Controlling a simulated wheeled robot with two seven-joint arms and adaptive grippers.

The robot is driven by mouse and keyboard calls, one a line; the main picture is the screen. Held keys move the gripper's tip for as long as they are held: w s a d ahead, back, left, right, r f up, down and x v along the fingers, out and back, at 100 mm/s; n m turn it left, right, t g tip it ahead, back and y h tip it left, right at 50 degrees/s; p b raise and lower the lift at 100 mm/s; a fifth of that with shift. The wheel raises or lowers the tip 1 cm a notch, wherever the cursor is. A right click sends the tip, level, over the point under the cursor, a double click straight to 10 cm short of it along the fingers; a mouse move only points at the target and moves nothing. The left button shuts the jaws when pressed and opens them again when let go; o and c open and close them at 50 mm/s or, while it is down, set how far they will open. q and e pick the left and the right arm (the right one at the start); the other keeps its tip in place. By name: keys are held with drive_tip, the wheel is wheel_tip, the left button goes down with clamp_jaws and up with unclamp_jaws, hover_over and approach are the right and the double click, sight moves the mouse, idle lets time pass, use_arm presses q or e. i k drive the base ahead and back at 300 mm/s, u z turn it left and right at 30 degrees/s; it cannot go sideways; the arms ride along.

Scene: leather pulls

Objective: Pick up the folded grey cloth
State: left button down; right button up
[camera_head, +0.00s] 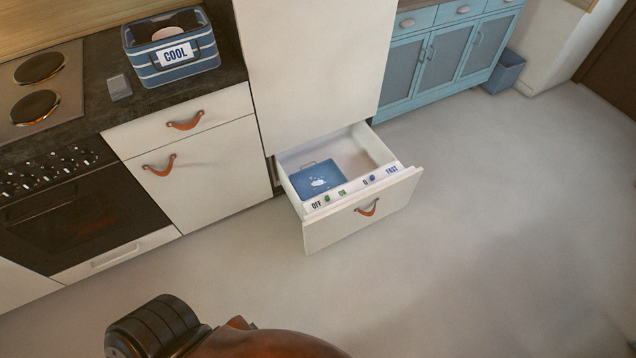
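A small grey folded piece (119,87), which looks like the folded grey cloth, lies flat on the dark counter (90,112). It sits between the stove top on the left and a blue striped box marked COOL (172,58). Nothing touches it from above. Neither of my grippers shows in the head view, so their opening and place are hidden. A brown and black part at the bottom edge looks like a link of my own arm, well away from the cloth.
A low white drawer (362,212) stands open into the floor space, with a blue picture-marked item (318,180) inside and labelled switches along its front. Leather pulls (185,121) stick out from the cabinet fronts. The grey floor (480,220) is clear on the right.

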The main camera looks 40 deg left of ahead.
sight(119, 86)
drive_tip(key=u, duration=2.35)
